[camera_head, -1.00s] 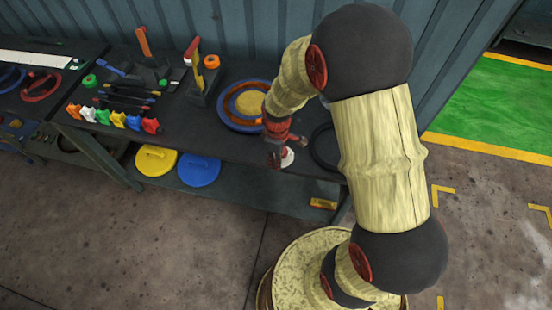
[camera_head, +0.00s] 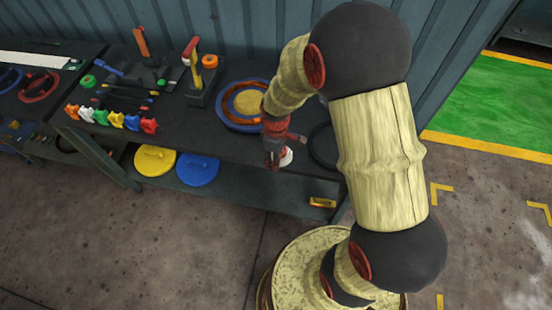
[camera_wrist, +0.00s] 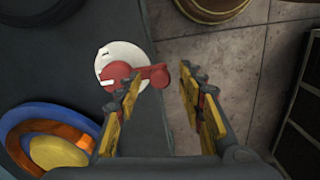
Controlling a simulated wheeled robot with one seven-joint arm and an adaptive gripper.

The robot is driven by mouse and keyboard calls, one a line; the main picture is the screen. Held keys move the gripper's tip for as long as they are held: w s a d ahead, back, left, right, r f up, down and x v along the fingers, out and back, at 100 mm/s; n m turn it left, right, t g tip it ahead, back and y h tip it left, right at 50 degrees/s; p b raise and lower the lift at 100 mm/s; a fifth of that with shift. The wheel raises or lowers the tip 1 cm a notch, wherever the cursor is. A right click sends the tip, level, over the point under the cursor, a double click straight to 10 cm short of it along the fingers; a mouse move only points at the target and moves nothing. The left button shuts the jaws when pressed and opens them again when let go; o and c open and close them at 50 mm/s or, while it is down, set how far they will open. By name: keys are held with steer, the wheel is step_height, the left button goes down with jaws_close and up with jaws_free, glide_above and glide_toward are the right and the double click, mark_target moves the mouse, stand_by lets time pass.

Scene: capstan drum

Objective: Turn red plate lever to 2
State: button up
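The red lever (camera_wrist: 152,76) is mounted on a round white plate (camera_wrist: 128,53) with small dark marks on it, near the table edge. In the wrist view its hub is at the left and its arm points right. My gripper (camera_wrist: 160,80) is open, and the lever's end shows between its fingertips; I cannot tell the depth or any touch. The left finger overlaps part of the lever. In the head view, my gripper (camera_head: 273,158) is above the table's front edge and hides most of the white plate (camera_head: 287,157) and the lever.
A blue and orange ring set with a yellow centre (camera_head: 250,103) lies left of the gripper. A black ring (camera_head: 323,147) is to its right. Several coloured clips (camera_head: 112,119) and upright levers (camera_head: 197,75) stand further left. Yellow (camera_head: 155,161) and blue (camera_head: 198,169) lids lie on the lower shelf.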

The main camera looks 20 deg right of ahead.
step_height(320, 180, up, 12)
stand_by(0.5)
stand_by(0.5)
steer(key=s+a+r+m+t+b, duration=0.2)
steer(key=s+r+m+t+b, duration=0.3)
steer(key=s+r+m, duration=0.4)
steer(key=s+r, duration=0.6)
steer(key=s, duration=0.1)
steer(key=shift+t, duration=0.3)
